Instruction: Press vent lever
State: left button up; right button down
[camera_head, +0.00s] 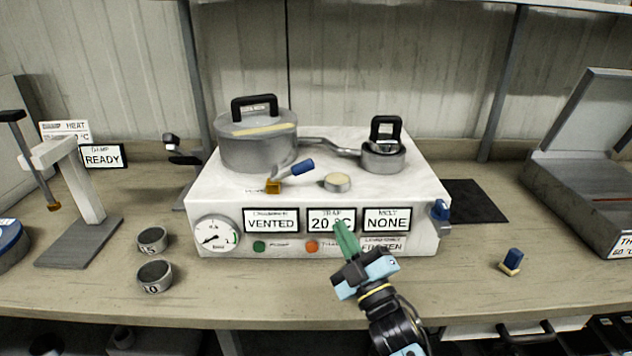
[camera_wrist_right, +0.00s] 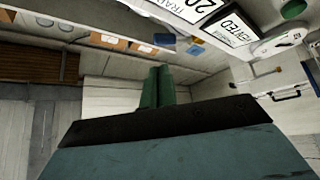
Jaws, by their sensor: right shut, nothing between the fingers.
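The vent lever, with a blue handle and brass base (camera_head: 297,170), stands on the front left of the white unit's top, its handle slanting up to the right. A small label partly shows beside its base. The front display of the white unit (camera_head: 205,205) reads VENTED; it also shows in the right wrist view (camera_wrist_right: 232,30). My right gripper (camera_head: 344,234) is shut and empty, its green fingertips in front of the unit's face near the 20 °C display, below and to the right of the lever. The closed fingers show in the wrist view (camera_wrist_right: 157,88). My left gripper is not in view.
A lidded grey pot (camera_head: 257,150), a small chamber with a black handle (camera_head: 384,157) and a round tin (camera_head: 337,183) stand on the unit. A blue valve knob (camera_head: 439,210) is on its right side. Two cups (camera_head: 152,241) and a press stand (camera_head: 80,240) are left.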

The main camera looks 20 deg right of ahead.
send_near(293, 170)
jog(key=w+d+r, duration=0.2)
jog(key=w, duration=0.2)
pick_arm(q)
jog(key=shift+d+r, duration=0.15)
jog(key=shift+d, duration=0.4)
pick_arm(e)
jog(key=shift+w+d+r, duration=0.15)
jog(key=shift+w+r, duration=0.25)
jog(key=shift+w, duration=0.05)
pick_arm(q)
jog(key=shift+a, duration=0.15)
